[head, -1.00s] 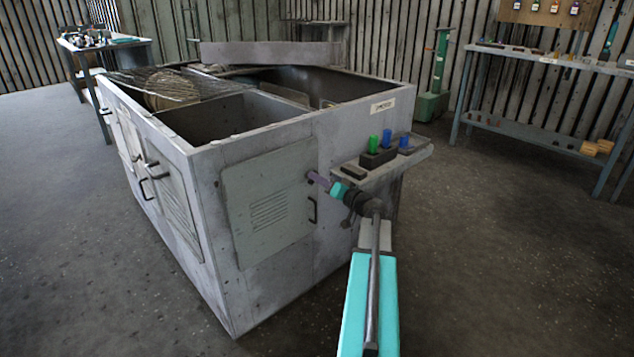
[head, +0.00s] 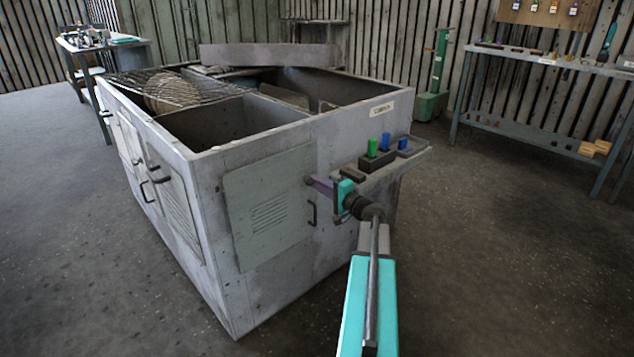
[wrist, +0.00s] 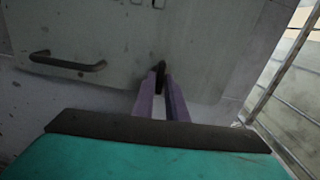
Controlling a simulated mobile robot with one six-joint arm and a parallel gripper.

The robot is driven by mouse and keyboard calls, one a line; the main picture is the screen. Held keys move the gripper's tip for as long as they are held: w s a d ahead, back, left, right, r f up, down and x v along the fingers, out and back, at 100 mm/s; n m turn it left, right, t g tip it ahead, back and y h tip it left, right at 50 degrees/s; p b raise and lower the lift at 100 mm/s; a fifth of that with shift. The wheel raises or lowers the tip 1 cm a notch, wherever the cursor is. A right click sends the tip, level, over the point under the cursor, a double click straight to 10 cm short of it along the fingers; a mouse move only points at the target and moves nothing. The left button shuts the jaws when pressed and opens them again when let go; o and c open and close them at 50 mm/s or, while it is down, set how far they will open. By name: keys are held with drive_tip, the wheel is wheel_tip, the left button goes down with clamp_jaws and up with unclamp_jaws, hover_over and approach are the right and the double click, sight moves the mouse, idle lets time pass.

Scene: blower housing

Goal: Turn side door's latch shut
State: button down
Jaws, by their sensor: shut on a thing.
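The side door (head: 262,212) is a grey louvered panel, lying flush in the near face of the housing. Its dark bar handle (head: 312,212) is at the right edge and also shows in the wrist view (wrist: 68,64). My gripper (head: 311,181) reaches the door's upper right edge, above the handle. In the wrist view, the purple fingers of my gripper (wrist: 161,80) are closed around the small dark latch (wrist: 160,68) at the door's edge. Only part of the latch shows between the fingertips. Its exact angle is hard to tell.
A side shelf (head: 412,160) with green and blue items on a dark block (head: 376,161) sticks out just right of and behind my gripper. The housing's top is open, with a wire grille (head: 160,88). The floor in front and to the right is clear.

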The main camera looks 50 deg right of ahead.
drive_tip(key=shift+m, duration=0.5)
drive_tip(key=c, duration=1.8)
unclamp_jaws()
drive_tip(key=shift+c, duration=0.2)
drive_tip(key=shift+s, duration=0.15)
drive_tip(key=s+a+p, duration=0.1)
drive_tip(key=s+p, duration=0.1)
drive_tip(key=s, duration=1.1)
drive_tip(key=shift+s, duration=0.25)
